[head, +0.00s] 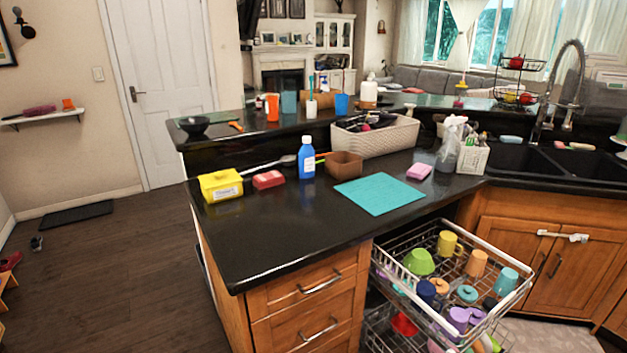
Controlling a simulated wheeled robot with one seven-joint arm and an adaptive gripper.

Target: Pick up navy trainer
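A small dark blue shoe with a pale part, which looks like the navy trainer (36,243), lies on the wooden floor at the far left of the head view. It is small in the picture, so its details and exact pose are hard to tell. It lies just left of the dark doormat (77,214), apart from it. Only one such shoe shows. My gripper is not in view.
A red shoe (10,261) sits at the left edge by a wooden rack (5,282). The black counter (270,235) with several items fills the middle. A dish rack (455,278) is pulled out at lower right. The floor (120,275) between is clear.

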